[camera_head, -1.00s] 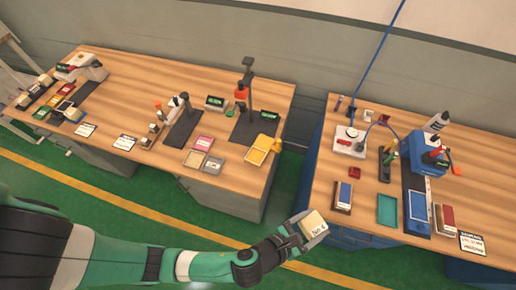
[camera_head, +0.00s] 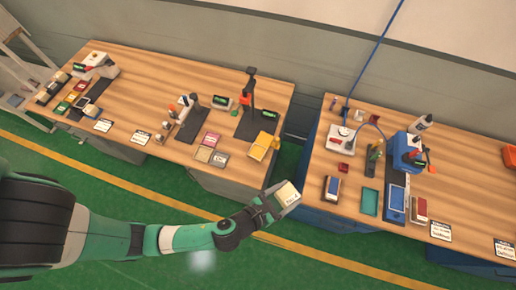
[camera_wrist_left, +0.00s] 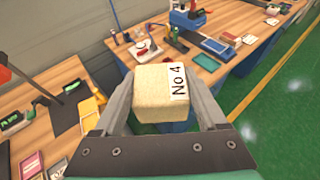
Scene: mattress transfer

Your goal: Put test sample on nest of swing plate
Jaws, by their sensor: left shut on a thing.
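The test sample is a beige foam-like block (camera_head: 287,193) with a white label reading "No 4"; it also shows large in the left wrist view (camera_wrist_left: 152,98). My left gripper (camera_head: 281,197) is shut on this block, with one finger on each side, and holds it over the gap between the two tables. In the left wrist view my left gripper (camera_wrist_left: 166,97) has the label facing up towards the camera. I cannot tell for sure which device is the swing plate; a white base with a round part and a blue hose (camera_head: 342,139) stands on the right table. My right gripper is not in view.
The left table (camera_head: 150,100) carries several instruments, trays and cards. Green floor (camera_head: 300,250) lies open in front.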

